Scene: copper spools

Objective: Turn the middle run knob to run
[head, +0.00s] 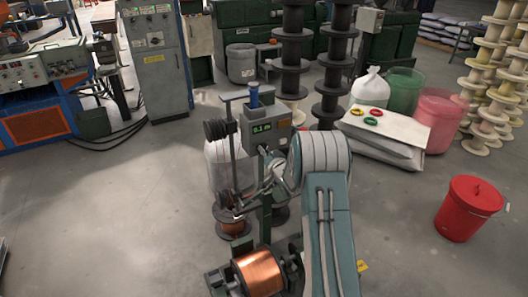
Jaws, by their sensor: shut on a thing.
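A grey-green control box (257,118) with a lit green display reading about 0.1 m stands on a post, with a blue part on top. My gripper (265,152) is small and partly hidden by my own wrist, at the lower front of this box. It is shut on a knob there. The knob itself is hidden behind the fingers and wrist, so its setting cannot be read.
A copper spool (260,273) sits on a stand below the box, with a smaller copper spool (233,222) behind it. A red bin (469,208) stands at right. Stacked black spools (335,70) and a board with coloured rings (385,124) are behind. The floor at left is clear.

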